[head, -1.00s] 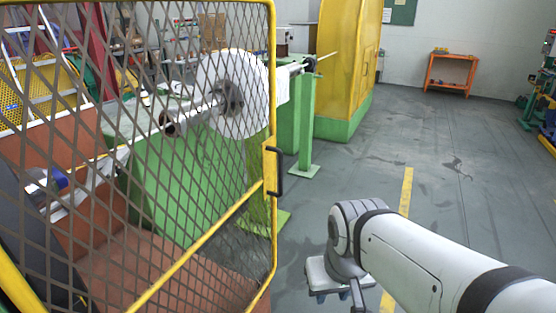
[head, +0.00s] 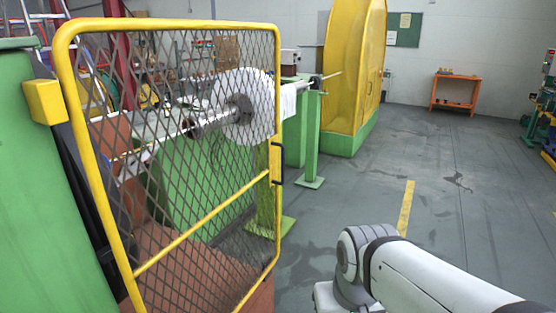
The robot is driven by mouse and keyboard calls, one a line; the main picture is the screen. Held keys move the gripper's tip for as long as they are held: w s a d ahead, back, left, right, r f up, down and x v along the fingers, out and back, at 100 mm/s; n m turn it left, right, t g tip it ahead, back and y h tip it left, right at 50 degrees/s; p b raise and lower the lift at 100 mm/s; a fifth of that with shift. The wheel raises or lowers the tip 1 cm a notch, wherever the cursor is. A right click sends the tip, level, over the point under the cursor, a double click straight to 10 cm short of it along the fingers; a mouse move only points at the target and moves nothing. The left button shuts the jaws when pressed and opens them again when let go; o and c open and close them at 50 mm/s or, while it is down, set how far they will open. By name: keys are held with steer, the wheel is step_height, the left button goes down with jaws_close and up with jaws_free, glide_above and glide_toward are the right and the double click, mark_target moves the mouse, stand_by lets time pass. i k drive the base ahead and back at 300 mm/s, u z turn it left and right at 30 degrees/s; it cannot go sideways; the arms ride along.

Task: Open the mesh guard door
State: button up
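The mesh guard door (head: 277,85) has a yellow tube frame and dark diamond mesh, and fills the left half of the head view. A yellow hinge block (head: 44,101) is at its left edge, on a green housing. A black handle (head: 279,164) sits on a yellow plate on the door's right upright. I cannot tell for sure whether the door stands ajar. My arm reaches in from the lower right, to the right of and apart from the handle. My gripper is below the picture's lower edge, so its fingers are hidden.
Behind the mesh are a white disc (head: 245,92) with a shaft and a green machine body (head: 195,185). A green post (head: 312,140) and a yellow wheel guard (head: 355,60) stand beyond. An orange table (head: 455,92) is far back. The grey floor right of the door is clear.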

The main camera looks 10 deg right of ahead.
mark_target(63, 38)
steer(key=u, duration=0.15)
steer(key=i, duration=0.9)
steer(key=z, duration=0.1)
